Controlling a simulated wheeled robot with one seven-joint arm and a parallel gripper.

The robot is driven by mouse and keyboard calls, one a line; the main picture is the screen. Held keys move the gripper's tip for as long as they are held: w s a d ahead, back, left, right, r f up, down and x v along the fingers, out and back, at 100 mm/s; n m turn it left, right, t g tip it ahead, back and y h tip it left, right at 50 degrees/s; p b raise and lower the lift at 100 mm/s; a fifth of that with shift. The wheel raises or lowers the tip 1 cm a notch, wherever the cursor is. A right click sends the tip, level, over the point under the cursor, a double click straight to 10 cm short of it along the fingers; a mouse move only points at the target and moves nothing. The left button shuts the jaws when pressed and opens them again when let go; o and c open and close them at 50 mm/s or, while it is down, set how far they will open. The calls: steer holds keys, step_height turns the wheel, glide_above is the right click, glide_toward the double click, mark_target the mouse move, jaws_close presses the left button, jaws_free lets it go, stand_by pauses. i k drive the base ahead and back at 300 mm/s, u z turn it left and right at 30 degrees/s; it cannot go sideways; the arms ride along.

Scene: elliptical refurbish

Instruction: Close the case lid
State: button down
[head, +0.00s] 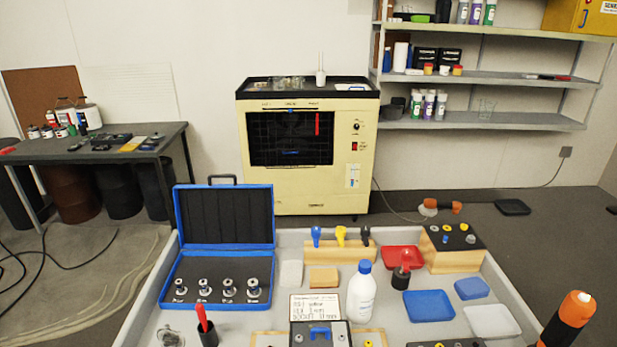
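The blue case (184,272) lies open at the left of the grey tray-like worktop. Its lid (224,217) stands raised at the back, leaning slightly backward, with a dark ribbed lining facing me. Several silver round parts with dark centres stand in a row along the front of the dark foam base (215,274). The lid touches nothing but its hinge side, as far as I can see. My gripper does not show in the head view, so its opening and its distance from the lid are hidden.
A white bottle (361,292) with a blue cap stands right of the case. A black cup with a red-handled tool (207,331) stands in front of it. Wooden racks, red and blue trays (429,306) fill the right. A cream cabinet (307,185) stands behind.

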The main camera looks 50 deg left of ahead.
mark_target(210, 216)
steer(key=k, duration=0.45)
steer(key=u, duration=2.35)
steer(key=i, duration=0.3)
steer(key=u, duration=0.05)
steer(key=k, duration=0.2)
steer(key=u, duration=0.95)
steer(key=k, duration=1.05)
steer(key=u, duration=0.65)
steer(key=i, duration=2.4)
steer(key=z, duration=0.75)
steer(key=i, duration=1.85)
steer(key=z, duration=0.75)
